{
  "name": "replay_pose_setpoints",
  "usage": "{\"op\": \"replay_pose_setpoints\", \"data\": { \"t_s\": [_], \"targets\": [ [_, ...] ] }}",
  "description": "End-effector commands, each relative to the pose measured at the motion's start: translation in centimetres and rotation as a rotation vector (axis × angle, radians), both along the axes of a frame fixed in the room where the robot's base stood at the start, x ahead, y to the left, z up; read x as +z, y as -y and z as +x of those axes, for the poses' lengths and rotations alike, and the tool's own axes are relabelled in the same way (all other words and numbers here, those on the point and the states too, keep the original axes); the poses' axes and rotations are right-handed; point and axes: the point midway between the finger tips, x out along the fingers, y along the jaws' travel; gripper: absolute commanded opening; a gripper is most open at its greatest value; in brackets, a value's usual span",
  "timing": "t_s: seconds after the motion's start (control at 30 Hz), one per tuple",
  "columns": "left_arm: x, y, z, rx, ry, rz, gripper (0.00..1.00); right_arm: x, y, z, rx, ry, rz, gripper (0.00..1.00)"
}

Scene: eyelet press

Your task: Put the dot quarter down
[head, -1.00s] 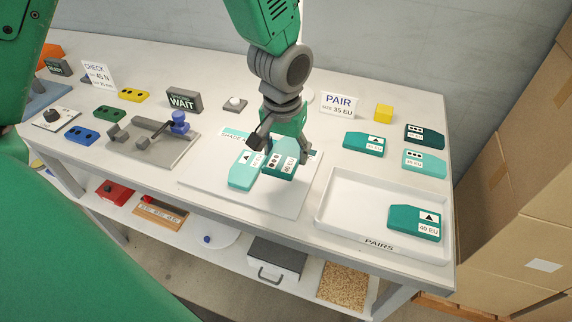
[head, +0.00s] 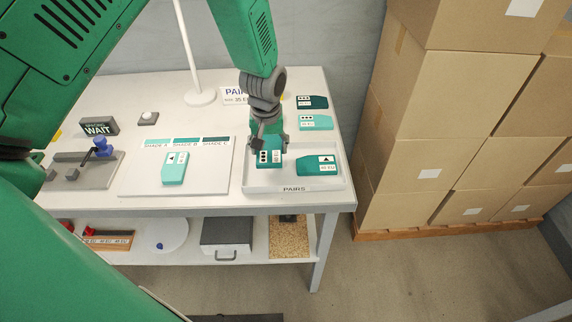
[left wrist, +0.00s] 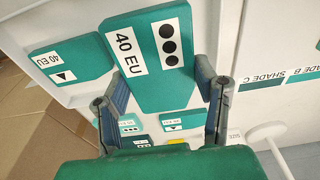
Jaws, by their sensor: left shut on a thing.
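The dot quarter (head: 270,153) is a teal block with a white label of black dots; its "40 EU" label shows in the left wrist view (left wrist: 150,55). My left gripper (head: 269,143) is shut on it, one finger on each side, over the left half of the white PAIRS tray (head: 335,184). I cannot tell if the block touches the tray floor. A teal triangle quarter (head: 310,167), marked "40 EU", lies in the tray's right half, apart from the dot quarter. It also shows in the left wrist view (left wrist: 88,57). My right gripper is not in view.
A shade board (head: 212,180) with a lighter quarter (head: 174,172) lies left of the tray. A dark dotted quarter (head: 311,102) and a lighter one (head: 315,122) lie behind the tray. A lamp post (head: 188,50) stands behind the board. Cardboard boxes (head: 440,110) stand right of the table.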

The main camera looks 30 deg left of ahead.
Motion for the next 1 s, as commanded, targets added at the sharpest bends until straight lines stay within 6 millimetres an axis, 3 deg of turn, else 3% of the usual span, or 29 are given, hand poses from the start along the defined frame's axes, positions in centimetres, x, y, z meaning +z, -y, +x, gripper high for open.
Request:
{"op": "replay_pose_setpoints", "data": {
  "t_s": [0.43, 0.87, 0.9, 0.93, 1.0],
  "targets": [
    [-5.4, 0.3, -0.1, -0.001, 0.001, 0.003, 0.28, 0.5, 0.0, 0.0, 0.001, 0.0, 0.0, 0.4],
    [-6.3, 0.2, -0.1, 0.0, 0.003, 0.002, 0.28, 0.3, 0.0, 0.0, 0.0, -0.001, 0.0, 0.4],
    [-6.3, 0.2, -0.1, 0.0, 0.003, 0.002, 0.61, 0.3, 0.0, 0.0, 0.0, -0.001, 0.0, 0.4],
    [-6.2, 0.2, -0.1, 0.0, 0.003, 0.002, 0.72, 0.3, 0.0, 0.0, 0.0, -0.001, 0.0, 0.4],
    [-6.2, 0.2, -0.1, 0.0, 0.003, 0.002, 0.75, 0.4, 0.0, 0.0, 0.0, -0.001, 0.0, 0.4]
  ]
}}
